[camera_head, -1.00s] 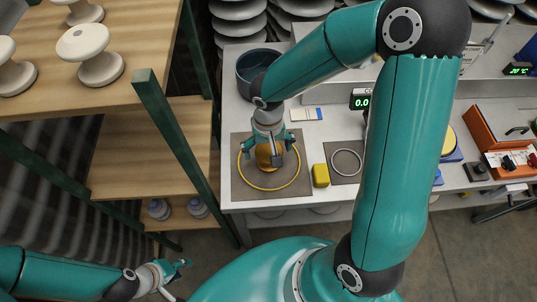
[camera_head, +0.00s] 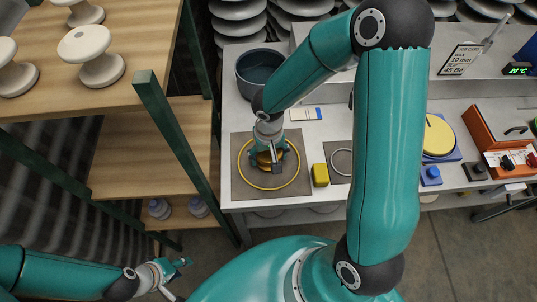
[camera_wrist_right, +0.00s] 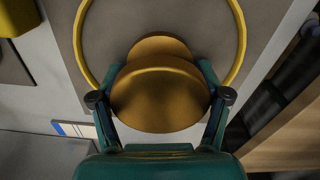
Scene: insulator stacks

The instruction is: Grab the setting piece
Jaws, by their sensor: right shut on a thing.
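The brass-coloured setting piece (camera_wrist_right: 160,98) is a rounded, knob-like piece standing inside a yellow ring (camera_wrist_right: 241,45) on a grey mat. In the head view the piece (camera_head: 264,159) is mostly covered by my right gripper (camera_head: 269,155). In the right wrist view my right gripper (camera_wrist_right: 161,97) has one finger against each side of the piece and is shut on it. The underside of the piece is hidden. My left gripper (camera_head: 180,264) hangs low at the left, away from the bench and empty; its finger opening is too small to judge.
A yellow block (camera_head: 320,175) and a pale ring (camera_head: 343,162) on another mat are right of the piece. A dark bowl (camera_head: 258,72) stands behind it. A green shelf post (camera_head: 175,140) rises at the left. An orange box (camera_head: 500,128) sits far right.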

